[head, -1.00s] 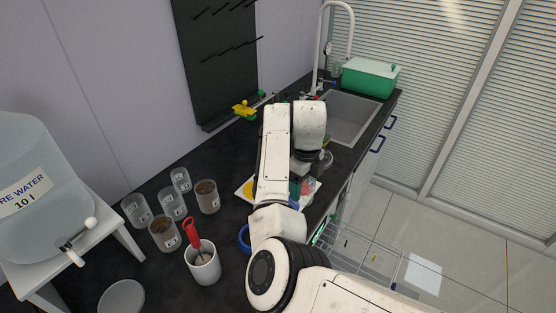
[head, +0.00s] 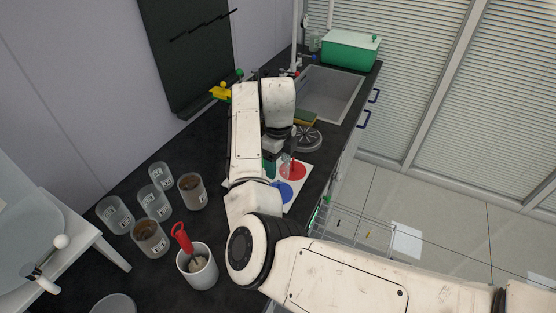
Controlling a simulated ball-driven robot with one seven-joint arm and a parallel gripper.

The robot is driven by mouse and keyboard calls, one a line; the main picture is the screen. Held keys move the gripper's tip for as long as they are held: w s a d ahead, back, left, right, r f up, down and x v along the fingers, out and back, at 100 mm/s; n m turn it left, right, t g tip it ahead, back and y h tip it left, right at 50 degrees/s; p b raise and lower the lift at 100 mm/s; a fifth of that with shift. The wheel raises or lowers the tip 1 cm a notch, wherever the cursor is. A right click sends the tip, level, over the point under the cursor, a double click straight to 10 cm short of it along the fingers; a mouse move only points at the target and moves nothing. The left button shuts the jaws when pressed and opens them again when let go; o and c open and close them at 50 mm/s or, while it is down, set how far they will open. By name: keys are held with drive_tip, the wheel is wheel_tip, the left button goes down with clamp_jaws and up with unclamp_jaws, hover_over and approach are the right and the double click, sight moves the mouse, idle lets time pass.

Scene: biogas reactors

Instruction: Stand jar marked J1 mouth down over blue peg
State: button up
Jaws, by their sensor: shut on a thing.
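My gripper (head: 283,157) points down beyond my forearm, over a white board (head: 303,183). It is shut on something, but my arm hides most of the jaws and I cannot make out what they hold. The board bears a red disc (head: 293,171) and a blue disc (head: 284,192), partly covered by my arm. I cannot make out a blue peg clearly. Clear jars (head: 160,176) and brown-filled jars (head: 150,239) stand at the left on the dark counter. Their labels are too small to read, so I cannot tell where J1 is.
A white mug (head: 197,270) with a red-handled tool stands near my arm. A grey round strainer (head: 307,139) lies beyond the board, before the sink (head: 330,92). A green box (head: 350,50) stands at the far end. A wire rack (head: 350,230) juts out at the right.

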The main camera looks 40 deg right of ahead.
drive_tip(key=shift+f+b, duration=1.9)
drive_tip(key=shift+f, duration=1.8)
drive_tip(key=o, duration=1.2)
wheel_tip(320, 180, up, 11)
drive_tip(key=shift+f+b, duration=0.1)
drive_tip(key=shift+b, duration=0.6)
drive_tip(key=shift+s, duration=0.1)
